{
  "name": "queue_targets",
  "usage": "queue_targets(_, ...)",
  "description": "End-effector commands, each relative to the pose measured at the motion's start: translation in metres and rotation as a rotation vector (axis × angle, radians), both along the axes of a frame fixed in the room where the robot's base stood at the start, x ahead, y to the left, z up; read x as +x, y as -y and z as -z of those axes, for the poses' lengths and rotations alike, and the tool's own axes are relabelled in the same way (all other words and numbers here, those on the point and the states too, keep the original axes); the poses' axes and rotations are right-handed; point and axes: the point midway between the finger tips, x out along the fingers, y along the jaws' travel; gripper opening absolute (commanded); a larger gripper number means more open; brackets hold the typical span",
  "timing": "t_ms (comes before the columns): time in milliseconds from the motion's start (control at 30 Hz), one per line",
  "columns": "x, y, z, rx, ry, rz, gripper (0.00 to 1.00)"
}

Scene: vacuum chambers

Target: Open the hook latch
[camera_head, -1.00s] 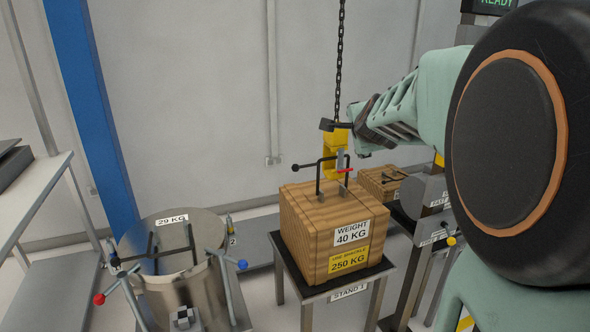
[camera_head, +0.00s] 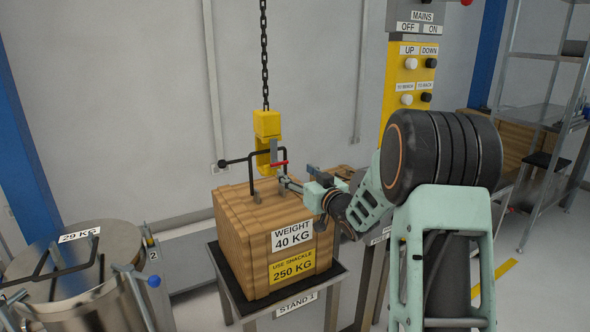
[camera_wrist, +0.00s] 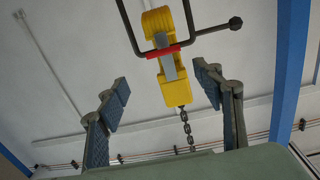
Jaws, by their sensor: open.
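The yellow hook (camera_head: 263,160) hangs from a chain above the wooden weight. Its grey latch (camera_head: 274,149) with a red bar (camera_head: 279,164) is on the side toward me and looks shut across the hook's mouth. The black lifting handle (camera_head: 252,156) of the weight runs by the hook. My gripper (camera_head: 288,183) is just right of and slightly below the red bar. In the wrist view, the open fingers of my gripper (camera_wrist: 162,80) stand on both sides of the hook body (camera_wrist: 175,92) and grey latch (camera_wrist: 167,66). The red bar (camera_wrist: 164,51) lies beyond the fingertips; no contact shows.
The 40 kg wooden weight (camera_head: 240,238) stands on Stand 1 (camera_head: 285,310), below the hook. A steel chamber (camera_head: 95,265) with clamp arms is at the left. A yellow control panel (camera_head: 405,75) stands behind my arm. The chain (camera_head: 264,60) runs straight up.

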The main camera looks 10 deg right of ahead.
Motion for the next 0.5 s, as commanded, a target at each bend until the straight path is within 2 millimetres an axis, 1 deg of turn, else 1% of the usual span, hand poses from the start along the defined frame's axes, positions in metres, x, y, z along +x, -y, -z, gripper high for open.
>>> queue_targets(33, -0.001, -0.004, 0.006, -0.005, 0.009, -0.019, 0.61)
queue_targets(67, -0.002, -0.006, 0.007, -0.01, 0.013, -0.028, 0.61)
queue_targets(167, 0.0, -0.01, 0.008, -0.015, 0.02, -0.043, 0.61)
queue_targets(267, 0.008, -0.014, 0.007, -0.015, 0.021, -0.045, 0.61)
queue_targets(367, 0.022, -0.019, 0.008, -0.016, 0.02, -0.045, 0.61)
queue_targets(500, 0.046, -0.026, 0.008, -0.016, 0.021, -0.045, 0.61)
